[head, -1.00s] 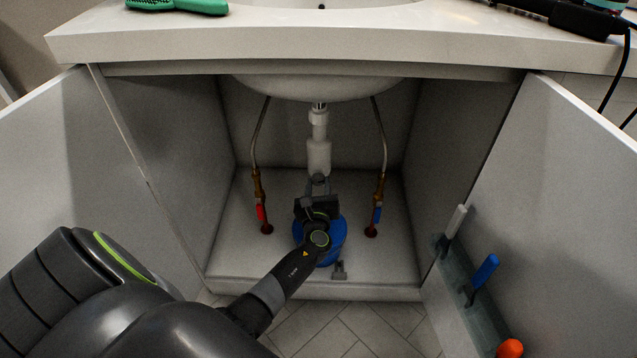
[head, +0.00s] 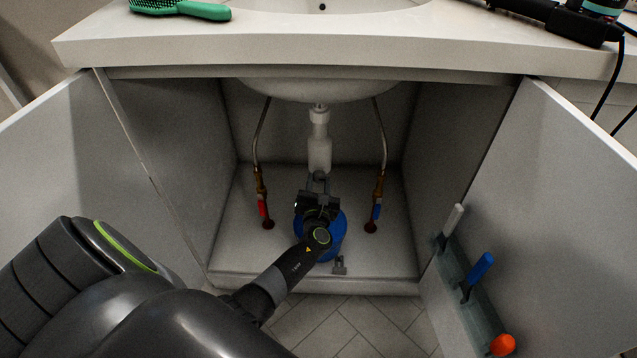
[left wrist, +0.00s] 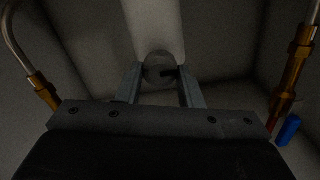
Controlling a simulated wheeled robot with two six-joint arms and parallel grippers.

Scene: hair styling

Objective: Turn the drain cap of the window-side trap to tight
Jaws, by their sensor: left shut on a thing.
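The white sink trap (head: 319,153) hangs below the basin inside the open cabinet. It also shows in the left wrist view (left wrist: 152,25) as a pale upright body. The round grey drain cap (left wrist: 160,66) with a dark mark sits at the trap's lower end. My left gripper (head: 318,182) reaches in from the left, up to the bottom of the trap. In the left wrist view its two fingers (left wrist: 158,82) are on either side of the cap and shut on it. The gripper hides the cap in the head view. My right gripper is not in view.
A blue bucket (head: 335,242) stands on the cabinet floor under my gripper. Hoses with a red-handled valve (head: 262,207) and a blue-handled valve (head: 376,211) flank the trap. Open doors stand on both sides; the right door holds a tool rack (head: 480,312).

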